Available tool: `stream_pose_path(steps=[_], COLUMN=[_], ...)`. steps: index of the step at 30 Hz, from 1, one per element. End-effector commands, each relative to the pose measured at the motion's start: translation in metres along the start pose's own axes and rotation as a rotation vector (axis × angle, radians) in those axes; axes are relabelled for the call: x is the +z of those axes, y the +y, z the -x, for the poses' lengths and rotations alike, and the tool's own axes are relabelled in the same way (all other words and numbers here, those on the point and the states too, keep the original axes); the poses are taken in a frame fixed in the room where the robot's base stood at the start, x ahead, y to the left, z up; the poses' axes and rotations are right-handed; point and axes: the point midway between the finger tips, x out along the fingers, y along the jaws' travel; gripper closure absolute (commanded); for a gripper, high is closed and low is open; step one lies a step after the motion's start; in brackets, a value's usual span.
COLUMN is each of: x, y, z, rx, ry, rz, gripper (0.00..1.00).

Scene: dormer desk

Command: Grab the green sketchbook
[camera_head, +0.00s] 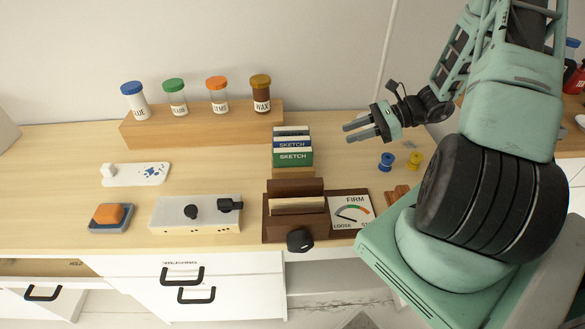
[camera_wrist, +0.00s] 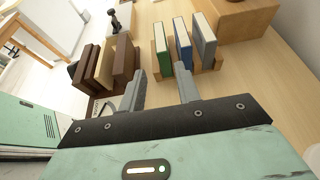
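The green sketchbook (camera_head: 293,158) stands upright in a small wooden rack (camera_head: 293,173), the front one of a row. A blue sketchbook (camera_head: 292,144) and a grey one (camera_head: 291,131) stand behind it. In the wrist view the green sketchbook (camera_wrist: 164,47) is leftmost in the rack, beside the blue one (camera_wrist: 183,43) and the grey one (camera_wrist: 203,40). My gripper (camera_head: 350,132) is open and empty to the right of the rack, its fingers pointing left. In the wrist view the fingers of my gripper (camera_wrist: 161,78) are apart, with the rack beyond them.
A brown clamp-like holder (camera_head: 295,187) with a dial card (camera_head: 351,212) stands in front of the rack. A wooden riser (camera_head: 200,124) with several jars is behind left. Blue (camera_head: 386,161) and yellow (camera_head: 415,160) spools lie right, below my gripper.

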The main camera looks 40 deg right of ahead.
Motion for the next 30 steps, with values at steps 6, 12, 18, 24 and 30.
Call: stream_pose_path(steps=[6,12,18,24,30], x=[0.002,0.002,0.002,0.002,0.009], y=[0.001,0.001,0.001,0.000,0.000], z=[-0.034,-0.077,-0.109,-0.122,-0.149], rx=[0.003,0.004,0.003,0.001,0.004], ry=[-0.005,-0.002,-0.002,-0.001,-0.001], rz=[-0.004,-0.003,-0.002,0.000,-0.001], gripper=[0.67,0.67,0.67,0.67,0.67])
